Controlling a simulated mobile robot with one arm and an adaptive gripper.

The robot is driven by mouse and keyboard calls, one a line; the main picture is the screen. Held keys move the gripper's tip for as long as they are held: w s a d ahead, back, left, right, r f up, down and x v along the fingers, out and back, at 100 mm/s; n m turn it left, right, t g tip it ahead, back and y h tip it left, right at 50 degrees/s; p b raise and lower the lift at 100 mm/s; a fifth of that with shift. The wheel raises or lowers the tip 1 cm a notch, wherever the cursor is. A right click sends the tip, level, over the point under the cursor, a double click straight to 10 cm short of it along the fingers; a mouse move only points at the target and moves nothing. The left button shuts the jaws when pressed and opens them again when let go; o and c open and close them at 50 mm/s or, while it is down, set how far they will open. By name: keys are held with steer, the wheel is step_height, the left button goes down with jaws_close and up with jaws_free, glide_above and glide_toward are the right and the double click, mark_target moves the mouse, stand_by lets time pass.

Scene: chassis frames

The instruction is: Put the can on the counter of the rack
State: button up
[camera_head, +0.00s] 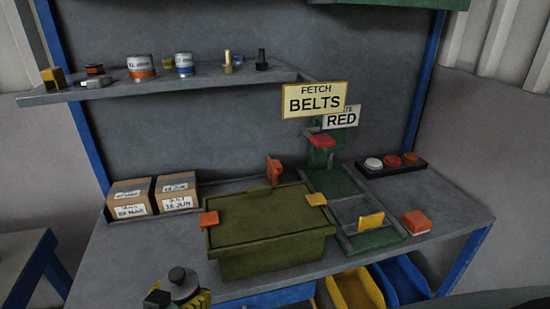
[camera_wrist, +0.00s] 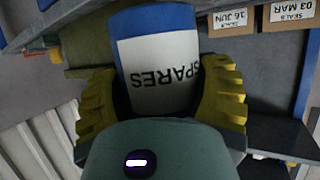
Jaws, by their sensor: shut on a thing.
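My gripper (camera_wrist: 158,95) is shut on a can (camera_wrist: 158,60) in the wrist view, with one yellow finger on each side of it. The can is white with a blue band and reads SPARES, upside down in that view. In the head view my gripper (camera_head: 182,292) shows at the bottom edge, in front of the rack's counter; the can cannot be made out there. The grey counter (camera_head: 125,250) is the rack's lower surface, with bare room at its front left. Whether the can touches anything cannot be told.
Two cartons (camera_head: 150,196) stand at the counter's back left. A green lidded bin (camera_head: 270,240) fills the middle. An orange block (camera_head: 417,222) and a button box (camera_head: 392,165) are at right. The upper shelf (camera_head: 215,78) holds two cans and small parts.

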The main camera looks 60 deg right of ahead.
steer(key=shift+s+f, duration=0.1)
steer(key=w+d, duration=0.2)
steer(key=w, duration=0.2)
steer(key=w+d+p, duration=0.1)
steer(key=w+d, duration=0.1)
steer(key=w, duration=0.3)
steer(key=w+d+f, duration=0.1)
steer(key=w+d, duration=0.2)
steer(key=w, duration=0.1)
steer(key=shift+w+f+p, duration=0.1)
steer(key=shift+w+p, duration=0.05)
steer(key=shift+p, duration=0.2)
steer(key=shift+w+d+f, duration=0.1)
steer(key=shift+w, duration=0.3)
steer(key=shift+w+f+b, duration=0.1)
steer(key=shift+f+b, duration=0.8)
steer(key=shift+f, duration=0.8)
steer(key=shift+f, duration=0.2)
steer(key=o, duration=1.3)
